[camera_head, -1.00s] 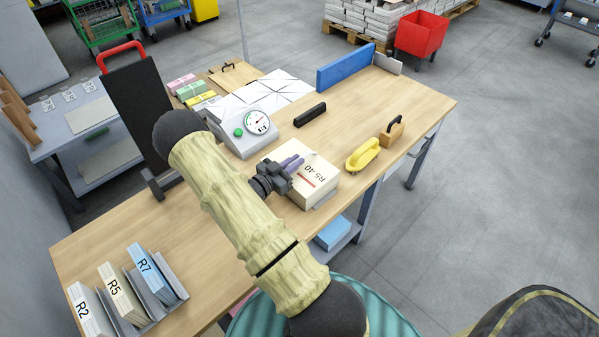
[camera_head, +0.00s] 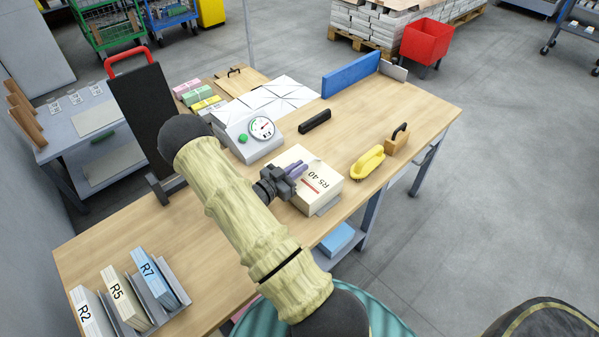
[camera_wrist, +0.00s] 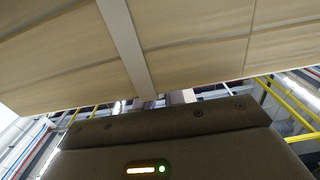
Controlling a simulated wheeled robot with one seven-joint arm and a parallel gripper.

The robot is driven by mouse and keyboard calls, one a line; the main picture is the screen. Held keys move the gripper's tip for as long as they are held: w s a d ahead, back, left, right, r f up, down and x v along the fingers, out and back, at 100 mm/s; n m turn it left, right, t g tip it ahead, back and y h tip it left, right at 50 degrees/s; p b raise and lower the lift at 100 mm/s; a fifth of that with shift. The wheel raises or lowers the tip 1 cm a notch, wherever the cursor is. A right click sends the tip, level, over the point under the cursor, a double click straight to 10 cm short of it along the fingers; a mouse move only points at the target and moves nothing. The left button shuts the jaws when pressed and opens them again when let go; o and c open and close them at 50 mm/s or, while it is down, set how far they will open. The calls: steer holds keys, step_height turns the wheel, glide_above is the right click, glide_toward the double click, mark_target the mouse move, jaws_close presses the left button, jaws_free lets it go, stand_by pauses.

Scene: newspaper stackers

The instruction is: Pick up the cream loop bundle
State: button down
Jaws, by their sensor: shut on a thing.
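The cream loop bundle (camera_head: 320,190), a block marked "R5 40" with a red line, is over the wooden table (camera_head: 390,110) in the head view. My gripper (camera_head: 296,168) reaches it from the left, its purple fingers at the bundle's upper left part. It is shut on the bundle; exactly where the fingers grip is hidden. In the wrist view, the bundle's cream underside or side (camera_wrist: 190,45) fills the top, crossed by a pale strap (camera_wrist: 122,40). A grey plate edge shows below the bundle in the head view. I cannot tell whether the bundle touches it.
A dial scale (camera_head: 250,138) stands behind my gripper. A black bar (camera_head: 314,121), yellow brush (camera_head: 367,162) and wooden block with handle (camera_head: 397,140) lie to the right. Marked bundles R2, R5 (camera_head: 125,300) and R7 stand in a rack at the front left.

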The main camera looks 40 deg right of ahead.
step_height(320, 180, up, 10)
steer(key=p, duration=0.1)
stand_by(0.4)
stand_by(0.8)
